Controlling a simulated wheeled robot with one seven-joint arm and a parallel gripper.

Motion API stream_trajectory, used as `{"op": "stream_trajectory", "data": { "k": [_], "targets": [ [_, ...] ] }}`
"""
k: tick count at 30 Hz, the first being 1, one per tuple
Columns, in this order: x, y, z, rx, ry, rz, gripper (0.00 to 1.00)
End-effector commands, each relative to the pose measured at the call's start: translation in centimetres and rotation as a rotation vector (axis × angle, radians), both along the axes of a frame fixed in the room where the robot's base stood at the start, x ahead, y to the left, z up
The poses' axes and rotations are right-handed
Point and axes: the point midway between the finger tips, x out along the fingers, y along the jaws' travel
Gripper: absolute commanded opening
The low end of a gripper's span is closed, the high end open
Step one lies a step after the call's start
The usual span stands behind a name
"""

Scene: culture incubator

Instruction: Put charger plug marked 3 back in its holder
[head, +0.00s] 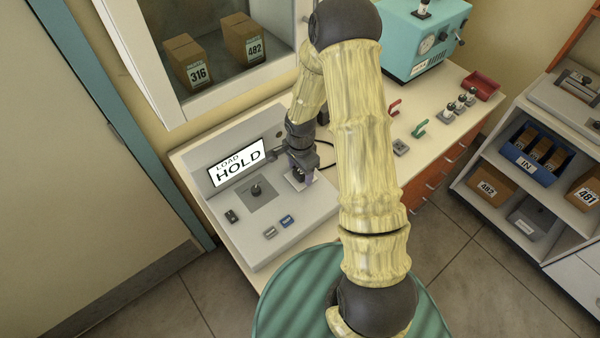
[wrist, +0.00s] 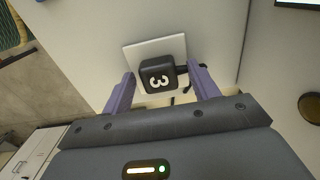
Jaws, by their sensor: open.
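The charger plug marked 3 (wrist: 157,75) is a black block with a white 3 on its top. In the wrist view it sits over a white square plate (wrist: 140,51) on the pale console. A dark cable shows beside it. My gripper (wrist: 160,88) is open, its two purple fingers on either side of the plug with gaps. In the head view my gripper (head: 300,172) points down at the right part of the console, and the plug is hidden there. I cannot tell which thing is the plug's holder.
The console (head: 262,240) has a screen (head: 238,162) reading LOAD HOLD, a joystick (head: 256,190) and small switches. To the right, the counter holds red (head: 394,107) and green (head: 420,129) clips and a red tray (head: 481,86). A teal machine (head: 425,38) stands behind.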

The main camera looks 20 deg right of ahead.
Motion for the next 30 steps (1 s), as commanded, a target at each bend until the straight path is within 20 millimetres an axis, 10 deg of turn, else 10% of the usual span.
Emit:
{"op": "stream_trajectory", "data": {
  "k": [9,18,30],
  "targets": [
    [0.0,0.1,0.0,0.0,0.0,0.002,0.6],
    [0.0,0.2,0.0,0.0,0.0,0.005,0.01],
    [0.0,0.1,1.0,-0.001,-0.001,0.001,0.0]
  ]
}}
